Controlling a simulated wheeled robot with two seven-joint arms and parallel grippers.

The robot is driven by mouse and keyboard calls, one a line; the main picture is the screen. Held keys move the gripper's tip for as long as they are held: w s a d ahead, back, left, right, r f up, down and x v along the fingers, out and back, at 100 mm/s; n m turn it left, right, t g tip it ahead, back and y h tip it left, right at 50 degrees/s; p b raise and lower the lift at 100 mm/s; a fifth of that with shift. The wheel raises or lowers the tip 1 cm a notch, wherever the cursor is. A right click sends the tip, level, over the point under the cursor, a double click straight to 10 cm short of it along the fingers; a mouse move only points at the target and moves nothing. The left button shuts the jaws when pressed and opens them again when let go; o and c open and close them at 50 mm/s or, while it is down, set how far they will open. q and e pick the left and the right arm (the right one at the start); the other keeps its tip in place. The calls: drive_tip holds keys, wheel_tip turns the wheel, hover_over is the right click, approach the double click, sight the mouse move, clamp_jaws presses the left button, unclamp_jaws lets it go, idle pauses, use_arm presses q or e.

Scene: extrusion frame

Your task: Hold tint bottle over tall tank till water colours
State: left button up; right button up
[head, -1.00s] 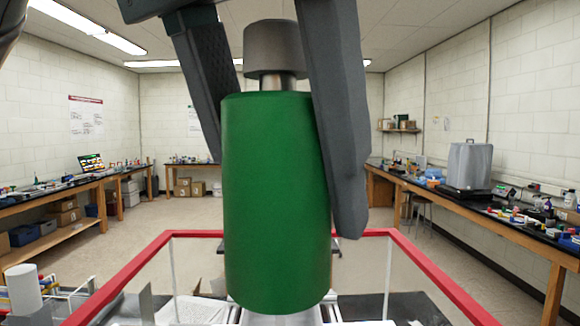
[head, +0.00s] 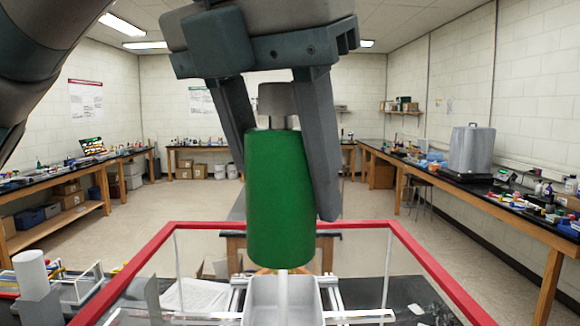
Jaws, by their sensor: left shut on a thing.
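The tint bottle (head: 276,200) is a green cylinder with a grey cap. My left gripper (head: 290,165) comes down from above, shut on the bottle with one finger on each side. The bottle is held nearly upright in the middle of the head view. Its lower end shows just above a pale grey open tray or tank (head: 258,305) with a thin white upright in it. I cannot tell whether this is the tall tank, and I see no coloured water. My right gripper is not in view.
A red-edged clear frame (head: 330,225) runs around the work area. A white cylinder on a grey block (head: 32,275) stands at the lower left beside a white rack (head: 80,283). Benches with clutter line the room's walls, including a grey case (head: 471,150) at the right.

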sight(290, 184)
use_arm(q)
drive_tip(key=w+f+p, duration=0.1)
drive_tip(key=w+p, duration=0.2)
drive_tip(key=w, duration=0.4)
drive_tip(key=shift+w+f, duration=0.2)
drive_tip(key=shift+w, duration=0.1)
idle(2.0)
drive_tip(key=shift+s+r+b, duration=0.2)
drive_tip(key=shift+s+b, duration=0.55)
drive_tip(key=shift+s, duration=0.7)
drive_tip(key=shift+s+r+b, duration=0.15)
drive_tip(key=shift+s+b, duration=0.55)
drive_tip(key=shift+s, duration=0.75)
drive_tip(key=shift+s+r+b, duration=0.2)
drive_tip(key=shift+s+b, duration=0.3)
drive_tip(key=shift+s, duration=0.85)
drive_tip(key=shift+s+r+b, duration=0.2)
drive_tip(key=shift+s+b, duration=0.25)
drive_tip(key=shift+s, duration=0.9)
drive_tip(key=shift+s+r+b, duration=0.15)
drive_tip(key=shift+s+b, duration=0.05)
drive_tip(key=shift+s, duration=0.55)
drive_tip(key=shift+s+r+b, duration=0.1)
drive_tip(key=shift+s+b, duration=0.05)
drive_tip(key=shift+s, duration=0.55)
